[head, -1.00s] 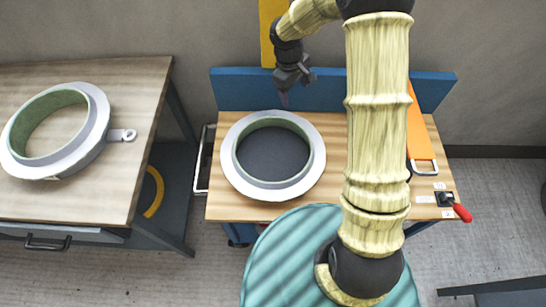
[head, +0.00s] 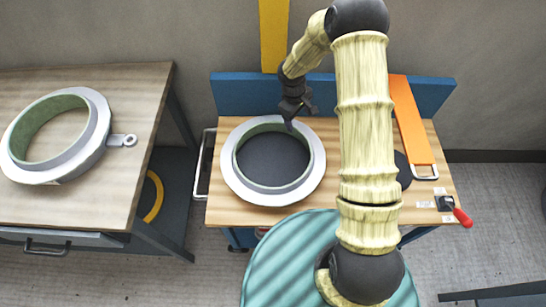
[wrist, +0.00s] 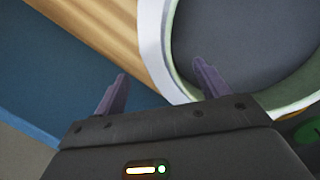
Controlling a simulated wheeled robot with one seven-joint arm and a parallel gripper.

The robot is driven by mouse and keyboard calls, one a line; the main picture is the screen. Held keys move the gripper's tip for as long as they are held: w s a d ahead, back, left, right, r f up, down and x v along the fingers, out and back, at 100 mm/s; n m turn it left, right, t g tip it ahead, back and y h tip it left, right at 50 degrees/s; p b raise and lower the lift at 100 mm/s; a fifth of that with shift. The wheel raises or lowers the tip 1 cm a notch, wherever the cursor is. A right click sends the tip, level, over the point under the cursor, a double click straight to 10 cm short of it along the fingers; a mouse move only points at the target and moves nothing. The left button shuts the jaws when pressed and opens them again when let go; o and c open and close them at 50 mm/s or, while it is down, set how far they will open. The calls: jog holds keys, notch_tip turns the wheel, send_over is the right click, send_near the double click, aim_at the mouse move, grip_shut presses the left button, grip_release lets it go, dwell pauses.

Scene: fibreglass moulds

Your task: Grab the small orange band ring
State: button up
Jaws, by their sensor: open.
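I cannot make out a small orange ring for certain. A yellow-orange arc (head: 152,193) shows on the dark lower shelf of the left table, partly hidden by the tabletop. A long flat orange strip (head: 411,120) with a pale metal loop (head: 425,172) lies at the right of the bench. My gripper (head: 291,125) is at the far rim of a large white and pale green ring mould (head: 236,185). In the wrist view my gripper (wrist: 160,68) is open and empty, its fingers on either side of the mould's rim (wrist: 153,45); contact cannot be told.
A second white ring mould (head: 97,135) with a side eyelet lies on the left table (head: 110,205). A blue backboard (head: 235,95) stands behind the wooden bench (head: 222,215). A red-handled item (head: 461,216) sits at the bench's right edge.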

aim_at(301, 129)
jog(key=shift+f, duration=0.5)
jog(key=shift+w+d+f, duration=0.1)
jog(key=shift+d+f, duration=0.1)
jog(key=shift+f, duration=0.65)
jog(key=shift+w+d+f, duration=0.1)
jog(key=shift+d+f, duration=0.1)
jog(key=shift+f, duration=0.65)
jog(key=shift+w+d+f, duration=0.1)
jog(key=shift+d+f, duration=0.1)
jog(key=shift+f, duration=0.65)
jog(key=shift+r, duration=0.1)
jog(key=c, duration=1.6)
jog(key=shift+r, duration=0.1)
